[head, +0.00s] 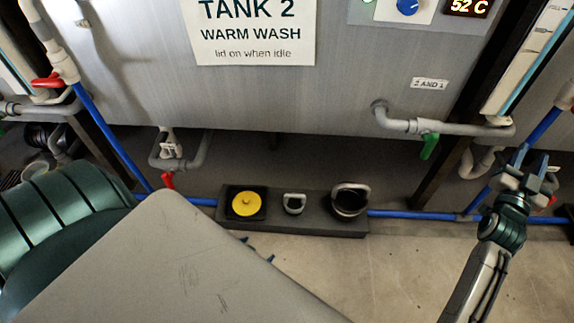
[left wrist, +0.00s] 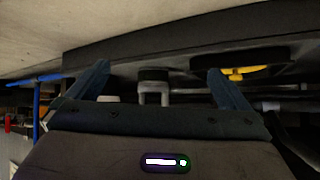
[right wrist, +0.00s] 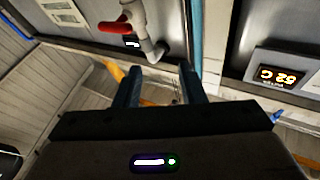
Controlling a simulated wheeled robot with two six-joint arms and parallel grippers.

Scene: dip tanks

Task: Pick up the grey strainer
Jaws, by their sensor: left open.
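A small light-grey item with a looped handle (head: 294,203) stands in the middle of a dark shelf (head: 318,229) below the tank; it looks like the grey strainer. A dark round pot with a grey handle (head: 349,200) stands to its right. My left gripper (head: 257,248) shows only its blue fingertips, just in front of the shelf; my arm hides the rest. In the left wrist view its fingers (left wrist: 158,88) are apart, with a grey and black piece (left wrist: 152,90) in the gap beyond, not visibly gripped. My right gripper (head: 530,164) is open and empty, far right.
A yellow disc (head: 245,204) in a black square holder sits left on the shelf. A blue pipe (head: 412,214) runs beside the shelf at its height. The tank wall (head: 270,95) and a grey pipe with a green valve (head: 430,145) overhang behind. The floor in front is clear.

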